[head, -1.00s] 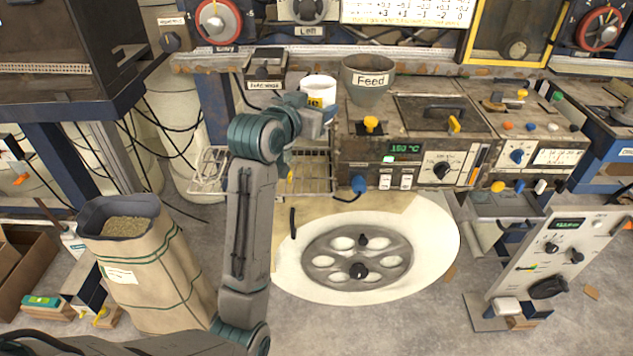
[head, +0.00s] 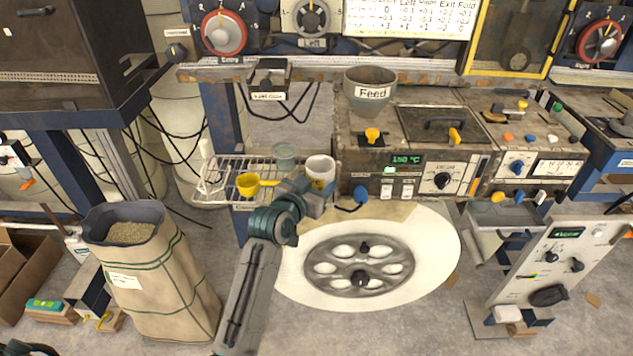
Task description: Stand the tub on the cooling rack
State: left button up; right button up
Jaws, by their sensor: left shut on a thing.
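The tub (head: 320,167) is white with a yellow label, upright, at the right end of the cooling rack. The cooling rack (head: 208,189) is a wire shelf left of the machine with the Feed hopper. My left gripper (head: 319,188) reaches in from the front and is shut on the tub. The gripper and wrist hide part of the tub's lower side and the rack's right end. I cannot tell whether the tub's base touches the rack.
A yellow scoop (head: 248,186) lies on the rack's middle, with a grey-green cup (head: 285,157) behind it, close to the tub's left. The machine's edge with a blue knob (head: 361,194) stands close on the right. The Feed hopper (head: 369,90) rises behind.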

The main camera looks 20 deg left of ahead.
pick_arm(q)
jog(key=shift+f, duration=0.15)
jog(key=o, duration=1)
jog(key=shift+o, duration=0.2)
jog(key=shift+r, duration=0.2)
jog(key=b+v, duration=0.2)
jog(key=v, duration=1)
